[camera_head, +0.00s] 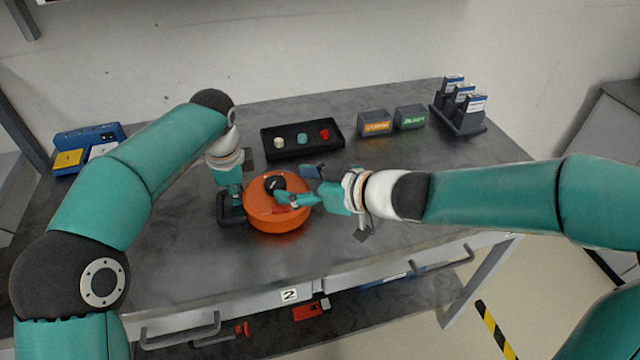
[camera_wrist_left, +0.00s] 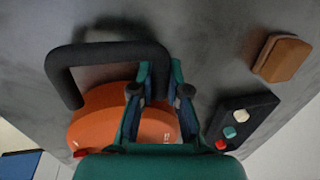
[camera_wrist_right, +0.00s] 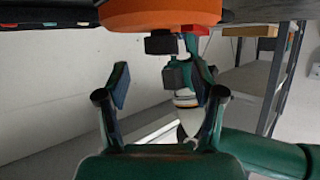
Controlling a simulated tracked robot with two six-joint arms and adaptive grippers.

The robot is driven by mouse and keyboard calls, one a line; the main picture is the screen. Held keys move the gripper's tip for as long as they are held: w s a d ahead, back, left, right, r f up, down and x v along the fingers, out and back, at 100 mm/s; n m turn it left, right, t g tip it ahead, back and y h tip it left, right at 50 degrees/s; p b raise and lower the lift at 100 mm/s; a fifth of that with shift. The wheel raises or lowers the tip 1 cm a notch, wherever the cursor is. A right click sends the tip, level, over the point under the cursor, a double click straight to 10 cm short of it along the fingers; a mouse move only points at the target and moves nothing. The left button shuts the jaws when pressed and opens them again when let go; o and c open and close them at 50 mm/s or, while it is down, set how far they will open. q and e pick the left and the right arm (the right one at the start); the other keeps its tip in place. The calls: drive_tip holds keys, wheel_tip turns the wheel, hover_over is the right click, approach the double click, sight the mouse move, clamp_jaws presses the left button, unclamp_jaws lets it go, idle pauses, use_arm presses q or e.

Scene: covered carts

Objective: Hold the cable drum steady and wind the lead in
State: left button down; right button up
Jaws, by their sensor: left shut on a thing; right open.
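The orange cable drum (camera_head: 277,218) sits on the cart top with a black tubular frame (camera_head: 228,222) at its left. My left gripper (camera_wrist_left: 161,74) is shut on a bar of that black frame (camera_wrist_left: 110,52). My right gripper (camera_wrist_right: 160,85) is open, its fingers apart and empty, just right of the drum's top in the head view. A black knob (camera_wrist_right: 160,43) on the drum (camera_wrist_right: 155,14) is beyond the fingertips, apart from them. A small red part (camera_wrist_right: 195,30) shows at the drum's edge. I cannot make out the lead.
A black tray (camera_head: 270,150) with white, teal and red pieces lies behind the drum. Two labelled boxes (camera_head: 375,123) and a card rack (camera_head: 462,122) stand back right. A blue unit (camera_head: 88,137) is at far left. The cart's front right is clear.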

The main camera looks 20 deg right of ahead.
drive_tip(key=v, duration=0.5)
drive_tip(key=shift+s+d+r, duration=0.1)
drive_tip(key=shift+s+d, duration=0.1)
drive_tip(key=shift+s, duration=0.1)
wheel_tip(320, 180, up, 6)
drive_tip(key=a+n+g+y, duration=0.2)
drive_tip(key=a+n+y, duration=0.1)
drive_tip(key=n+y, duration=0.1)
drive_tip(key=n+g, duration=0.2)
drive_tip(key=g, duration=0.2)
approach(278, 181)
drive_tip(key=x, duration=1)
drive_tip(key=shift+w+a, duration=0.15)
drive_tip(key=shift+a, duration=0.2)
